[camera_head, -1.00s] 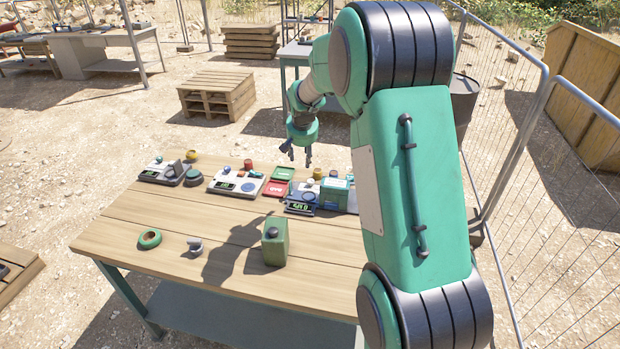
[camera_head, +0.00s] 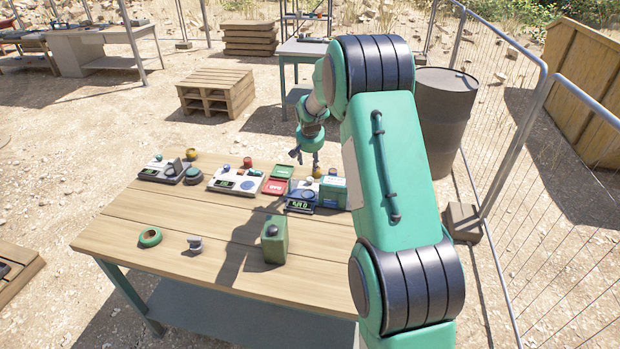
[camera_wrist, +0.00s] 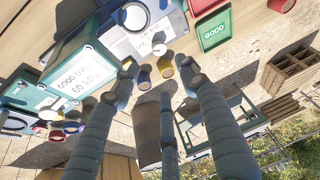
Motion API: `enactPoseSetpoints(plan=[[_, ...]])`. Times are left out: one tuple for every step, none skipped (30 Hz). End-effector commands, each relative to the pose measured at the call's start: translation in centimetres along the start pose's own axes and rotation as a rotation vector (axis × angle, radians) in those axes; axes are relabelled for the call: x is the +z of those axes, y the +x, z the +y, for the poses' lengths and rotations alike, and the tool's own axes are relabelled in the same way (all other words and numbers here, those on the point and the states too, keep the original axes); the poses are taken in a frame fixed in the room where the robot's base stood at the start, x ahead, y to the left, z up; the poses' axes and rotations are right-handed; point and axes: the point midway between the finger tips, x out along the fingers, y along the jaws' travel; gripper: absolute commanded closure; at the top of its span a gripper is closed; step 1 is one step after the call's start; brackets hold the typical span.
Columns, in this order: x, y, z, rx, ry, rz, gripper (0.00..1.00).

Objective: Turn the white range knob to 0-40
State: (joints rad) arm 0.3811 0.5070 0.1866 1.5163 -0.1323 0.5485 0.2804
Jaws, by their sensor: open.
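My gripper (camera_head: 307,160) hangs with spread fingers just above the far side of the blue-and-white device (camera_head: 301,204) on the workbench. In the wrist view its several grey fingers (camera_wrist: 160,74) are open and empty. A small white knob (camera_wrist: 158,46) shows between and just beyond the fingertips, apart from them. It sits near the edge of the device's pale panel (camera_wrist: 122,42). Its pointer and range marks are too small to read. I cannot make out the knob in the head view.
A teal box (camera_wrist: 78,75) labelled "GOOD OVER 60 kPa" stands beside the device. Yellow (camera_wrist: 165,66) and brown (camera_wrist: 143,78) cylinders are close to the fingers. A green GOOD tray (camera_wrist: 213,31) and red tray (camera_head: 275,187) lie beside it. The bench front (camera_head: 190,225) has free room.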

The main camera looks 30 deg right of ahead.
Motion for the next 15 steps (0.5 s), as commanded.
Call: enactPoseSetpoints(plan=[[0.0,0.3,0.0,0.0,0.0,-0.001,0.56],[0.0,0.4,0.0,0.0,0.0,-0.001,0.56],[0.0,0.7,0.0,0.0,0.0,-0.001,0.56],[0.1,0.9,0.0,0.0,0.0,-0.001,0.56],[0.1,1.1,0.0,0.0,0.0,-0.001,0.56],[0.1,1.5,0.0,0.0,0.0,-0.001,0.56],[0.1,1.9,0.0,0.0,0.0,-0.001,0.56],[0.1,2.2,0.0,0.0,0.0,-0.002,0.56],[0.1,2.7,0.0,0.0,0.0,-0.001,0.56],[0.1,3.1,0.0,0.0,0.0,-0.001,0.56],[0.1,3.5,0.0,0.0,0.0,-0.001,0.56],[0.1,4.1,0.0,0.0,0.0,-0.002,0.56],[0.1,4.6,0.0,0.0,0.0,-0.002,0.56],[0.1,5.0,0.0,0.0,0.0,-0.002,0.56],[0.1,5.6,0.0,0.0,0.0,-0.002,0.56]])
